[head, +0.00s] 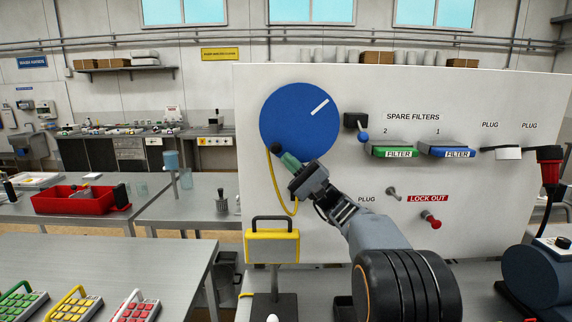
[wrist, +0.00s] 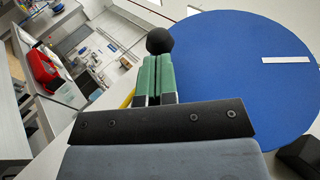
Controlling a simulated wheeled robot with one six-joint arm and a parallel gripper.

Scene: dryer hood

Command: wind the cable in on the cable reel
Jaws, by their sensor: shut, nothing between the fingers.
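The cable reel (head: 298,112) is a large blue disc on the white panel, with a white stripe at its upper right. It also fills the right of the wrist view (wrist: 235,85). A black ball knob (head: 275,149) sits at the disc's lower left edge; it also shows in the wrist view (wrist: 160,40). The yellow cable (head: 273,185) hangs from the reel's left side and curves down. My gripper (head: 287,158) has green fingers that are shut and empty. Their tips are right by the knob; I cannot tell whether they touch it.
A yellow case with a black handle (head: 272,246) stands below the reel. A black lever with a blue ball (head: 362,135) is right of the reel. Filters (head: 395,151), plugs and a red lock-out knob (head: 431,219) are farther right. Tables stand at left.

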